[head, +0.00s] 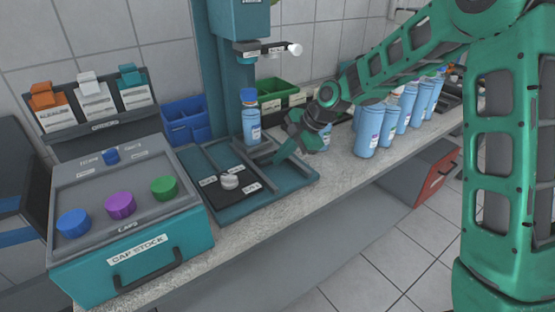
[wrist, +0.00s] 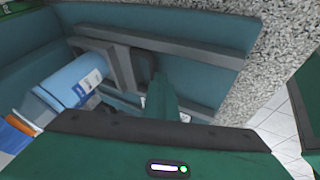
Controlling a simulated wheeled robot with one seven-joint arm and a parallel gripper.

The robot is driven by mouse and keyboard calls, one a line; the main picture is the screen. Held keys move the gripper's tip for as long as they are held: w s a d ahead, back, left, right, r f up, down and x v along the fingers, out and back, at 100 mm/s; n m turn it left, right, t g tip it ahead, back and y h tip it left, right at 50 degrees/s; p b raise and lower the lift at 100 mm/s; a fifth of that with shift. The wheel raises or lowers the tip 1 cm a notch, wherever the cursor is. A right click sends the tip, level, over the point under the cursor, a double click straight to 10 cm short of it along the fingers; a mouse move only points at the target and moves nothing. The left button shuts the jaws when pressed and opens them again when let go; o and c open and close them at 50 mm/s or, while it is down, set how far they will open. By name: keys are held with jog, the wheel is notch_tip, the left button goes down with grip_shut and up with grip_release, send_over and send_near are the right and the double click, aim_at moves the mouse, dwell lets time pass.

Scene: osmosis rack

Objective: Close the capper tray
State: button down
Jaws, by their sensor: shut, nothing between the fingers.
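The capper tray is a teal base (head: 296,182) with grey rails and a dark panel (head: 232,198) bearing a white knob (head: 229,181) and small labels. It sits on the counter below the capper column. A blue bottle (head: 251,125) with a blue cap stands upright at its back, and shows in the wrist view (wrist: 72,82). My gripper (head: 278,160) is shut and empty, fingers pointing down over the tray's right part, right of the bottle. In the wrist view the fingers (wrist: 163,98) are beside a grey rail (wrist: 160,42); I cannot tell whether they touch it.
The cap stock box (head: 135,235) with blue, purple and green caps stands left of the tray. Several blue bottles (head: 367,132) line the counter at right. The capper head (head: 262,47) overhangs the tray.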

jog(key=shift+w+a+r, duration=0.2)
jog(key=shift+a, duration=0.1)
jog(key=shift+s, duration=0.1)
